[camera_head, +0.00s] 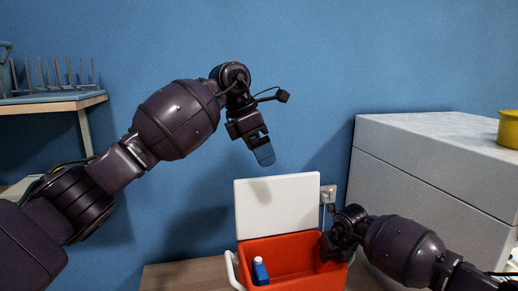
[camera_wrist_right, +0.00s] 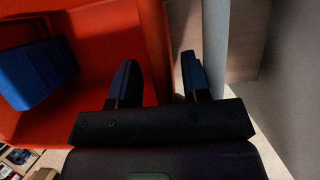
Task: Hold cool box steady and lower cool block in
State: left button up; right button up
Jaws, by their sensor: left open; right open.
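The red cool box (camera_head: 285,248) stands low at the centre with its white lid (camera_head: 278,205) raised upright behind it. A blue block (camera_head: 261,274), which looks like the cool block, is inside the box at the left. It also shows in the right wrist view (camera_wrist_right: 38,72) against the red interior. My left gripper (camera_head: 262,150) is open and empty, high above the lid and apart from the box. My right gripper (camera_head: 333,246) is open at the box's right wall. In the right wrist view its fingers (camera_wrist_right: 160,80) stand either side of that red wall; contact is unclear.
A white handle (camera_head: 232,268) is on the box's left side. A grey-white cabinet (camera_head: 430,165) stands close on the right, with a yellow container (camera_head: 509,129) on top. A dish rack (camera_head: 50,82) sits on a shelf at the left.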

jog(key=v, duration=1.1)
jog(key=shift+s+r, duration=0.1)
jog(key=shift+r, duration=0.2)
pick_arm(q)
notch_tip(320, 180, up, 10)
jog(key=s+p, duration=0.2)
jog(key=p, duration=0.2)
jog(key=shift+s+t+p, duration=0.2)
jog(key=shift+t+p, duration=0.2)
pick_arm(e)
jog(key=v, duration=0.7)
pick_arm(q)
jog(key=shift+w, duration=0.1)
pick_arm(e)
jog(key=shift+f, duration=0.1)
